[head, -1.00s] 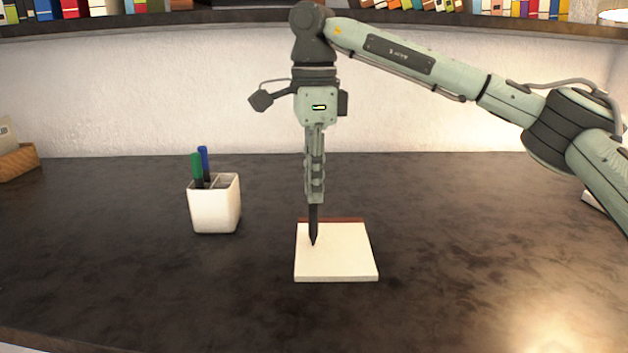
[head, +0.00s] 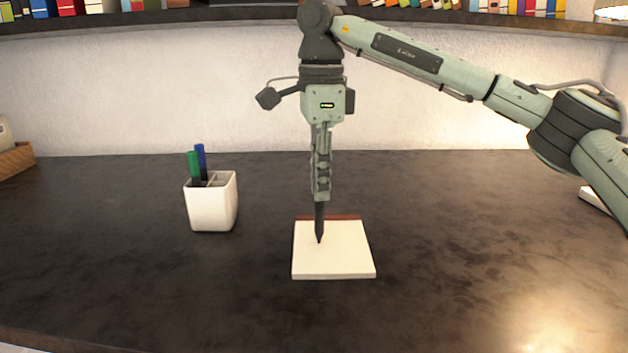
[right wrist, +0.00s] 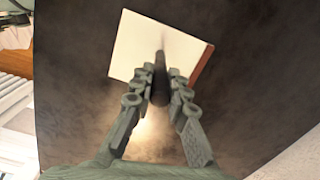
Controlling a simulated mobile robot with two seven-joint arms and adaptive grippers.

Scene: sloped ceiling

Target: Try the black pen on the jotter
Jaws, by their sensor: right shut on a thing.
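My right gripper (head: 320,190) is shut on the black pen (head: 319,222) and holds it upright, tip down, over the jotter. In the right wrist view the pen (right wrist: 160,75) shows between the two fingers (right wrist: 160,95). The jotter (head: 345,264) is a white square pad with a red-brown band along its far edge, flat on the dark desk. It also shows in the right wrist view (right wrist: 135,48). The pen tip is at the pad's upper left part; I cannot tell whether it touches the paper. No mark is visible on the pad. My left gripper is not in view.
A white pen cup (head: 211,205) with a green pen (head: 193,166) and a blue pen (head: 201,160) stands left of the jotter. A wooden box (head: 15,160) sits at the far left. A shelf of books runs along the back. The desk's front is clear.

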